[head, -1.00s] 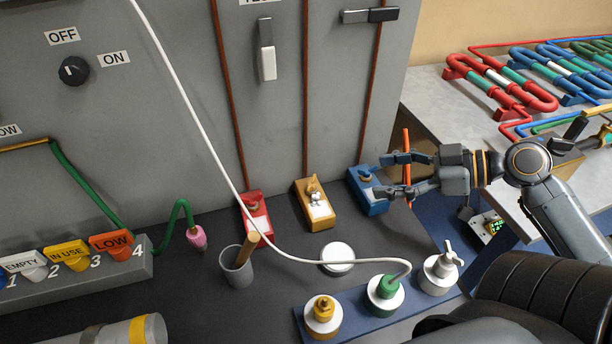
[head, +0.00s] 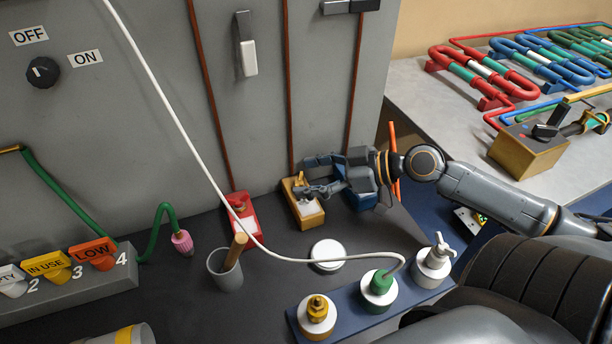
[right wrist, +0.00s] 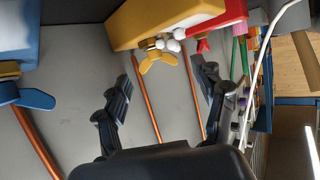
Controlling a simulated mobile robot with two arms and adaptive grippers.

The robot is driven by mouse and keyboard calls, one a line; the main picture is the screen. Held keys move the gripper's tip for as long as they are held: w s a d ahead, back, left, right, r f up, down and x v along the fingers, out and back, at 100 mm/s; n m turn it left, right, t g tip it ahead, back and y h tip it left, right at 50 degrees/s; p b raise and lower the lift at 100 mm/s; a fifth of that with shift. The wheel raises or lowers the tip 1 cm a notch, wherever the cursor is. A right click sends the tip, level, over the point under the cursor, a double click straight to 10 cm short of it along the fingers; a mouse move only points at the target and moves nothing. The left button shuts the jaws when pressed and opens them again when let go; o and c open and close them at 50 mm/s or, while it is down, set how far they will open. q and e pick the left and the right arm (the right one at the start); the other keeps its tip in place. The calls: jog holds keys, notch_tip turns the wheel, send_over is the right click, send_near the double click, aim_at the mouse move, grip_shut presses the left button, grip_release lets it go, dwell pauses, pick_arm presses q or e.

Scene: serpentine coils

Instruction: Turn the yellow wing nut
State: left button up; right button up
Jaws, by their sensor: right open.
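The yellow block (head: 310,219) stands at the foot of the grey panel, between a red and a blue one. Its yellow wing nut (right wrist: 157,60) shows in the right wrist view, on a bolt on the block's face, with small white balls beside it. In the head view my gripper mostly hides the nut. My right gripper (head: 304,176) is open over the block's upper end. In the right wrist view its two fingers (right wrist: 166,82) stand apart on either side of the nut's line, with the nut a little beyond the tips. My left gripper is out of view.
The red block (head: 243,219) is left of the yellow one; the blue block (head: 360,196) is partly under my wrist. A white hose (head: 190,135) hangs across the front. A grey cup (head: 225,270) and a white disc (head: 326,254) sit on the dark bench.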

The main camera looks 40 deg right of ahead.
jog(key=shift+w+a+f, duration=0.25)
jog(key=shift+w+a, duration=0.05)
jog(key=shift+w, duration=0.15)
jog(key=c, duration=1.2)
jog(key=shift+r+p, duration=0.2)
jog(key=shift+p, duration=0.4)
jog(key=m+h+p, duration=0.1)
jog(key=p, duration=0.2)
jog(key=m+t+h+p, duration=0.1)
jog(key=p, duration=0.3)
jog(key=r+t+p, duration=0.1)
jog(key=p, duration=0.2)
jog(key=shift+s+a+m+h+p, duration=0.15)
jog(key=shift+a+m+h+p, duration=0.1)
jog(key=shift+m+h+p, duration=0.15)
jog(key=m+h+p, duration=0.1)
jog(key=p, duration=0.3)
jog(key=m+t+h+p, duration=0.1)
jog(key=m+h+p, duration=0.1)
jog(key=p, duration=0.2)
jog(key=m+h+p, duration=0.1)
jog(key=h+p, duration=0.1)
jog(key=p, duration=0.2)
jog(key=shift+a+f+m, duration=0.3)
jog(key=shift+f, duration=0.05)
jog(key=shift+f+m+h+p, duration=0.25)
jog(key=shift+m+h+p, duration=0.65)
jog(key=shift+h+p, duration=0.35)
